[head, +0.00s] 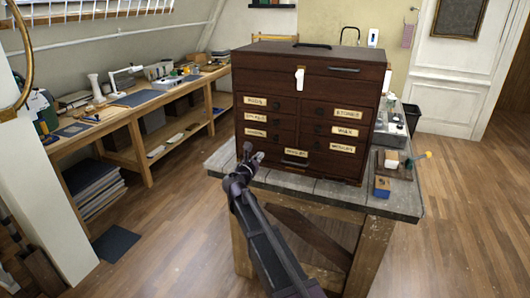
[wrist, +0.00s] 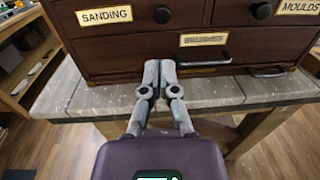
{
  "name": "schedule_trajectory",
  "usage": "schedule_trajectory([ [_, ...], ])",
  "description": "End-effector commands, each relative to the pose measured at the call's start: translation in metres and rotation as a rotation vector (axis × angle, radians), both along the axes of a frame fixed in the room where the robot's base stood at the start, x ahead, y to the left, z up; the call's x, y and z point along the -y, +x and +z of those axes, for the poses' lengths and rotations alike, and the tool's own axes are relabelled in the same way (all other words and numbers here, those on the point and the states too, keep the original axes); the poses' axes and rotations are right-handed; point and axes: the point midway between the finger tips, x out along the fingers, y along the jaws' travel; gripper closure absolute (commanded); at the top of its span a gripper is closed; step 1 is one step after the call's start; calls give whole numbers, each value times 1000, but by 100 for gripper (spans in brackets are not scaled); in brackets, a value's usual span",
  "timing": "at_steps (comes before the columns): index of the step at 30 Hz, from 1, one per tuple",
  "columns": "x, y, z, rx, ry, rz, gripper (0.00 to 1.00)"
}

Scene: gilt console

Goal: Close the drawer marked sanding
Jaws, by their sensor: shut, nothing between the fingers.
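A dark wooden chest of drawers (head: 310,70) stands on the workbench. The drawer marked sanding (wrist: 105,16) is at its lower left, with a pale label and a round dark knob (wrist: 162,14); in the head view it is the lowest small drawer on the left (head: 255,133). Its front looks about level with its neighbours; I cannot tell whether it stands out slightly. My gripper (wrist: 158,66) is shut and empty, in front of the chest's lower part, below the sanding knob. It also shows in the head view (head: 259,156). I cannot tell whether its tips touch the chest.
A wide drawer marked brushes (wrist: 205,40) lies below, and one marked moulds (wrist: 299,7) is at right. The grey bench top (head: 390,204) is bare in front of the chest. A blue box (head: 382,187) and small items stand to the right.

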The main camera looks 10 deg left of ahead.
Motion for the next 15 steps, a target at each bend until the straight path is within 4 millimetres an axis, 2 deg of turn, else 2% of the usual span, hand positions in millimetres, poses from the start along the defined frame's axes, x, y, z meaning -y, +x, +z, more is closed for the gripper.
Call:
schedule_trajectory([
  [6, -3, -13, 0, 0, 0, 0, 100],
  [15, -3, -14, 0, 0, 0, -1, 100],
])
